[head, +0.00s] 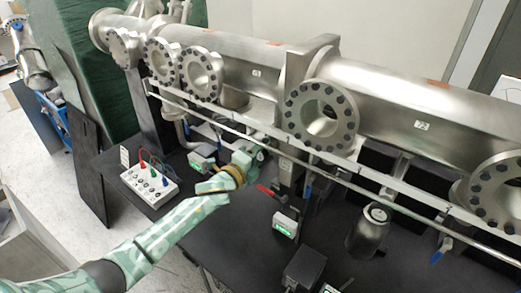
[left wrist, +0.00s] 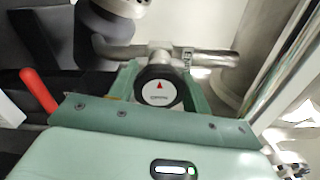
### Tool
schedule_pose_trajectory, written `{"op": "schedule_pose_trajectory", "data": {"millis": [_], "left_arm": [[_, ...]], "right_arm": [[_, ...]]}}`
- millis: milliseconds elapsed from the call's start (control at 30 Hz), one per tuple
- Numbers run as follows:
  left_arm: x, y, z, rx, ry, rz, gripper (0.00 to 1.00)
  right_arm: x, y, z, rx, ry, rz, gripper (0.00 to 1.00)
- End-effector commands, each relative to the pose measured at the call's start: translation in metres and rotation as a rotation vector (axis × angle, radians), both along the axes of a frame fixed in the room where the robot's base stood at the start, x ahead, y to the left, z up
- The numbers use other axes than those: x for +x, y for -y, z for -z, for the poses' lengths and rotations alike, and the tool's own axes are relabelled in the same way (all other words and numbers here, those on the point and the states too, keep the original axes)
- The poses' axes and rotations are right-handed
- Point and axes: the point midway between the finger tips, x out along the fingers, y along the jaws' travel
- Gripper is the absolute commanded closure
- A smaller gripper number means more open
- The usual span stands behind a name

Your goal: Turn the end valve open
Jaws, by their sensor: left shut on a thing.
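In the left wrist view, the end valve knob (left wrist: 159,92) is round and black, with a white face bearing a red arrow that points up in the picture. My left gripper (left wrist: 160,80) has one green finger on each side of the knob and is shut on it. In the head view, my left gripper (head: 250,154) is at the rail below the large steel tube, near the middle. It hides the knob there. My right gripper is in neither view.
A red lever handle (head: 268,191) lies just right of my left gripper and shows in the wrist view (left wrist: 40,91). Flanged steel tubes (head: 395,95) run above. A white box with coloured cables (head: 150,184) sits left on the black table. A dark cylinder (head: 369,232) stands right.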

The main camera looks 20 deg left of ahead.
Motion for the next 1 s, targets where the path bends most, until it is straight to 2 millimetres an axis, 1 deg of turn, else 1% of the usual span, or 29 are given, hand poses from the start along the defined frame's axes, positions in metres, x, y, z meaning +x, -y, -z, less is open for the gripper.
{"op": "schedule_pose_trajectory", "data": {"millis": [33, 1000], "left_arm": [[0.0, -0.001, -0.002, -0.042, -0.016, -0.001, 0.74], [0.0, 0.0, 0.003, -0.906, -0.33, -0.003, 0.74]], "right_arm": [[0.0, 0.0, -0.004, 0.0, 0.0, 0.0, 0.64], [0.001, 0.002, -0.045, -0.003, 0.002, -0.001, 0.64]]}}
